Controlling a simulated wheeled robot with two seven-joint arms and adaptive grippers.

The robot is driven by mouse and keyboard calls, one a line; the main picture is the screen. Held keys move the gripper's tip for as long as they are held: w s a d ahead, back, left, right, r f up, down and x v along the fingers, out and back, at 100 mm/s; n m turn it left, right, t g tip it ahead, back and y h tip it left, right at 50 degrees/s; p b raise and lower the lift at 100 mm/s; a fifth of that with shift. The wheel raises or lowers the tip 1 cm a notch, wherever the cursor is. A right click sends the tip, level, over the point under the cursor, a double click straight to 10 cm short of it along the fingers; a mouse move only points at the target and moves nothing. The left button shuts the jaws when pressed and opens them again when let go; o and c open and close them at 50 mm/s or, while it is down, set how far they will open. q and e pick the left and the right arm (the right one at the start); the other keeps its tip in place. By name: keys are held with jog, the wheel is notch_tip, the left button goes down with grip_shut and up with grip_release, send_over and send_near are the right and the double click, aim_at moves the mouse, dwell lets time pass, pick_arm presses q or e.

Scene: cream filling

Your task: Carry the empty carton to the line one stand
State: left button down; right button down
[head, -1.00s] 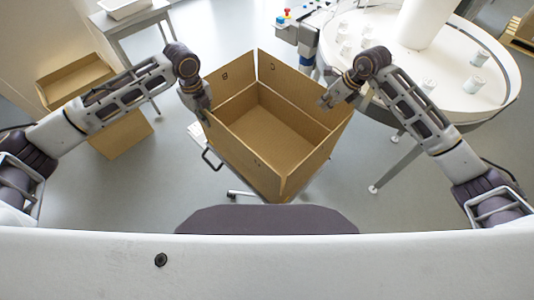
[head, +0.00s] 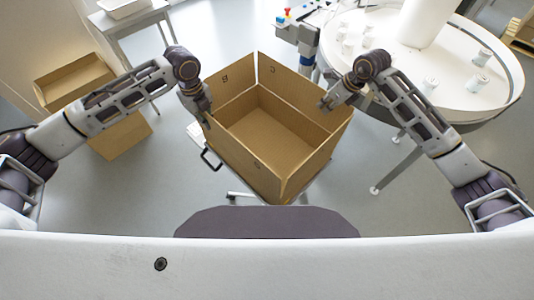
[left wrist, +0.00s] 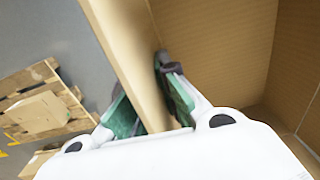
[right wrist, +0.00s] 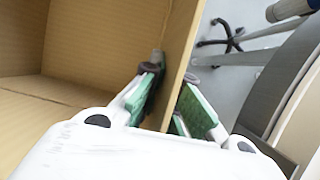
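The empty carton (head: 265,125) is an open brown cardboard box in the middle of the head view, with its flaps standing up. My left gripper (head: 201,110) is at its left wall; in the left wrist view its green-padded fingers (left wrist: 150,105) lie either side of the cardboard wall, shut on it. My right gripper (head: 328,103) is at the right wall; in the right wrist view its fingers (right wrist: 172,105) also pinch the cardboard. The carton's underside is hidden, so I cannot tell whether it rests on anything. Which piece is the line one stand is not clear.
A black handle (head: 210,159) shows at the carton's lower left, with a caster beneath. A round white table (head: 455,100) bearing several small cups stands at right. A grey side table (head: 130,22) is at upper left, another open carton (head: 75,82) at left. Floor between is clear.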

pick_arm(q)
jog(key=shift+f+b, duration=0.35)
jog(key=shift+f, duration=0.05)
pick_arm(e)
jog(key=shift+f, duration=0.35)
pick_arm(q)
jog(key=c, duration=1.6)
grip_release()
jog(key=shift+r, duration=0.1)
jog(key=shift+c, duration=0.2)
pick_arm(e)
jog(key=c, duration=1.6)
grip_release()
jog(key=shift+c, duration=0.2)
pick_arm(q)
jog(key=shift+s+a+r, duration=0.1)
jog(key=shift+r, duration=2.9)
jog(key=shift+s+a+r, duration=0.1)
jog(key=shift+r, duration=2.85)
pick_arm(e)
jog(key=shift+r, duration=0.1)
jog(key=shift+v, duration=5.95)
jog(key=shift+s, duration=0.1)
